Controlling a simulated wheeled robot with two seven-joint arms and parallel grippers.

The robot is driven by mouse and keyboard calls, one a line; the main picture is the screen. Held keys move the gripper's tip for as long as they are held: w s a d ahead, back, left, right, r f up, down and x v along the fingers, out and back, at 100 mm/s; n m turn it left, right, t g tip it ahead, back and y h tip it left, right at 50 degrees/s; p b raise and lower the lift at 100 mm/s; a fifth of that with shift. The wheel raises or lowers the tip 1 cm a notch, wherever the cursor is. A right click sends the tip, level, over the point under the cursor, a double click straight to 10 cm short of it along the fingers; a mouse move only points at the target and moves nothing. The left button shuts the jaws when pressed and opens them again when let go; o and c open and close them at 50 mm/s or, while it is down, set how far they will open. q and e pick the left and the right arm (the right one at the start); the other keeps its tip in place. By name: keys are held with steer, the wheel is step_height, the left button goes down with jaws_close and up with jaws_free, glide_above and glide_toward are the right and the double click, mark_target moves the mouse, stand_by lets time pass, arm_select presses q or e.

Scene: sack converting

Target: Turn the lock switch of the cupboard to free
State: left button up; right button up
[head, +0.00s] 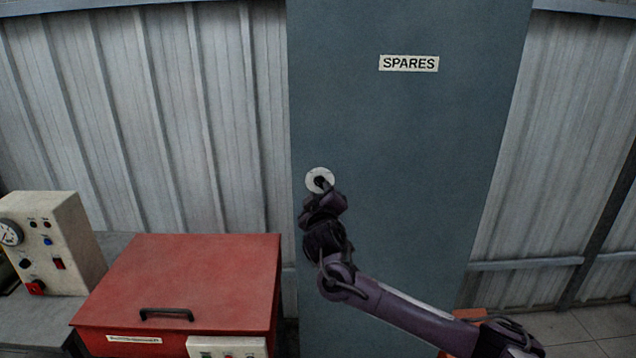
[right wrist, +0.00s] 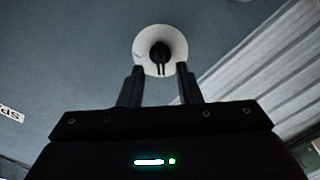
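The cupboard (head: 420,150) is a tall blue-grey door with a SPARES label (head: 409,63). Its lock switch is a round white plate (head: 311,178) with a black knob, near the door's left edge. In the right wrist view the white plate (right wrist: 143,45) and the black knob (right wrist: 160,52) lie just beyond the fingertips. My right gripper (right wrist: 158,70) is open, its two fingers apart with the knob lined up between them; I cannot tell whether they touch it. In the head view my right gripper (head: 322,188) covers part of the plate. My left gripper is not in view.
A red box (head: 190,270) with a black handle stands at the lower left. Beside it is a beige control panel (head: 55,240) with a gauge and buttons. Corrugated metal wall (head: 200,110) flanks the cupboard. An orange object (head: 468,314) is low behind my right arm.

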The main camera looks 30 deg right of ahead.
mark_target(321, 186)
steer(key=shift+p+x, duration=0.4)
steer(key=shift+x, duration=1.15)
steer(key=shift+f, duration=0.1)
jaws_close()
